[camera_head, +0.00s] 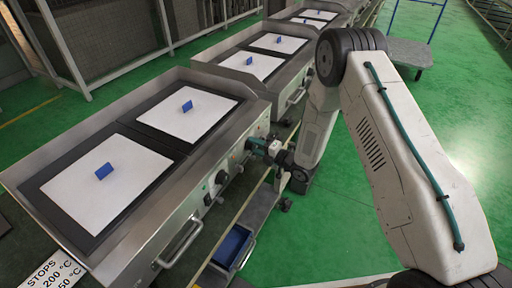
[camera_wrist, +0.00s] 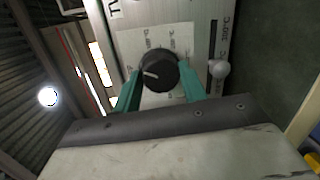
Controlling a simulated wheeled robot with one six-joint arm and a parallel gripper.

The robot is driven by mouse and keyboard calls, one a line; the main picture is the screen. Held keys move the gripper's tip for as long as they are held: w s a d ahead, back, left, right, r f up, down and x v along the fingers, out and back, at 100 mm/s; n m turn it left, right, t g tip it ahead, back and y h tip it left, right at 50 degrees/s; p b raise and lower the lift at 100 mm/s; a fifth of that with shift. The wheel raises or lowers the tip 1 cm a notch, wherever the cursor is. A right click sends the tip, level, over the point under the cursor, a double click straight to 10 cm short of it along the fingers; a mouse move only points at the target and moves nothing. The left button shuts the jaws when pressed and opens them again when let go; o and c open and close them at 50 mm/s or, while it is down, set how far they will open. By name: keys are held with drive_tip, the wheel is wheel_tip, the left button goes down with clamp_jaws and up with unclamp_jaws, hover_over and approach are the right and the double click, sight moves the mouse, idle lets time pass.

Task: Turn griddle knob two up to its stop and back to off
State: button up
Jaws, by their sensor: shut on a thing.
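A round black knob (camera_wrist: 160,62) sits on a pale dial plate (camera_wrist: 182,38) with small temperature marks in the wrist view. Its white pointer line points to the left in that view. My gripper (camera_wrist: 160,76) has a teal finger on each side of the knob and is shut on it. In the head view my gripper (camera_head: 262,148) is at the front panel of the near griddle (camera_head: 160,212), towards its far end, and mostly hides the knob there. Another black knob (camera_head: 221,177) is on the same panel, nearer the camera.
A slider with a pale ball (camera_wrist: 219,69) is close to the right finger. Blue blocks (camera_head: 104,171) lie on white sheets on the griddle. A handle (camera_head: 180,243) juts from the panel. A blue bin (camera_head: 232,246) is below. A STOPS sign (camera_head: 52,274) is at lower left.

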drive_tip(key=m, duration=0.4)
drive_tip(key=m+g, duration=0.1)
drive_tip(key=m, duration=0.3)
drive_tip(key=shift+d+g, duration=0.1)
drive_tip(key=shift+g, duration=0.2)
drive_tip(key=m, duration=0.4)
drive_tip(key=shift+w+g+y, duration=0.1)
drive_tip(key=shift+g+y, duration=0.2)
drive_tip(key=shift+g, duration=0.1)
drive_tip(key=m, duration=0.4)
drive_tip(key=shift+f+g+y, duration=0.1)
drive_tip(key=shift+g+y, duration=0.3)
drive_tip(key=m, duration=0.4)
drive_tip(key=shift+y, duration=0.3)
drive_tip(key=m, duration=0.4)
drive_tip(key=shift+f+g+y, duration=0.15)
drive_tip(key=shift+g+y, duration=0.15)
drive_tip(key=shift+y, duration=0.1)
drive_tip(key=m, duration=0.4)
drive_tip(key=shift+m+y, duration=0.3)
drive_tip(key=shift+m, duration=0.1)
drive_tip(key=shift+m+t, duration=0.4)
drive_tip(key=shift+m, duration=2.2)
